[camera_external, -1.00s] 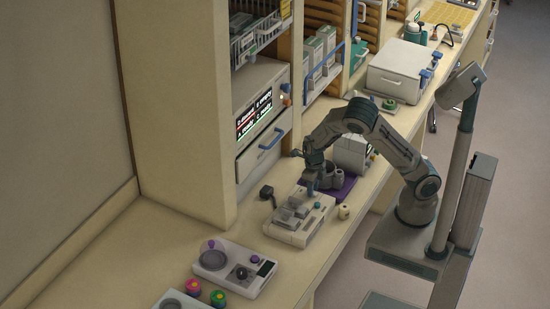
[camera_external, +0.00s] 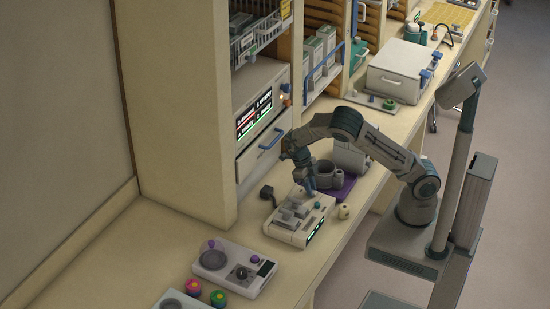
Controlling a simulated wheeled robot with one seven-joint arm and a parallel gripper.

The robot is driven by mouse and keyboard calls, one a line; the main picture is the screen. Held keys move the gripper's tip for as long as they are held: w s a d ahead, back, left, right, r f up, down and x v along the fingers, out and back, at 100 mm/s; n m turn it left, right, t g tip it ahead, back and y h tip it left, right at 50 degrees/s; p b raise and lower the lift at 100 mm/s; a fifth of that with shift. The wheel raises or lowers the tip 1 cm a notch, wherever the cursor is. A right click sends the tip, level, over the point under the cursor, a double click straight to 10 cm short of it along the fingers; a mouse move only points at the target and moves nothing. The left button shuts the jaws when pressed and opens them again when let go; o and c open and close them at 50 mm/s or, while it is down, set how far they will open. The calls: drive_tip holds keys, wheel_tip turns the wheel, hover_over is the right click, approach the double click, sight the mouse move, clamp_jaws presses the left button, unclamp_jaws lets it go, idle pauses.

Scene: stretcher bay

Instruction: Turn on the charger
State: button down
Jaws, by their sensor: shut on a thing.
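The charger (camera_external: 283,225) looks to be the white box with grey raised blocks on top, on the counter below the cabinet. Green-lit displays (camera_external: 315,229) glow on its side facing right. My gripper (camera_external: 309,192) points down at the charger's far end and touches or nearly touches its top. Its fingers are shut on a small part there, which looks like the charger's switch; the fingers hide most of it.
A purple mat (camera_external: 343,188) with grey cups (camera_external: 325,172) lies just behind the gripper. A small cream cylinder (camera_external: 344,211) stands right of the charger, and a dark lever-like piece (camera_external: 267,193) at its left. A white panel with knobs (camera_external: 235,267) lies in front.

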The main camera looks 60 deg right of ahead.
sight(314, 192)
drive_tip(key=c, duration=1.3)
unclamp_jaws()
drive_tip(key=shift+w+r, duration=0.1)
drive_tip(key=shift+r, duration=0.4)
wheel_tip(314, 192, up, 3)
drive_tip(key=shift+a+f+b, duration=0.1)
drive_tip(key=shift+b, duration=0.35)
drive_tip(key=s+d+r, duration=0.1)
drive_tip(key=d+r, duration=0.1)
drive_tip(key=d, duration=0.1)
drive_tip(key=s+d+r+b, duration=0.1)
drive_tip(key=s+d+r, duration=0.1)
drive_tip(key=d, duration=0.2)
drive_tip(key=s+d+r, duration=0.2)
drive_tip(key=d+r, duration=0.1)
drive_tip(key=shift+s+d+r+b, duration=0.1)
drive_tip(key=shift+s+d+b, duration=0.15)
drive_tip(key=shift+d+b, duration=0.05)
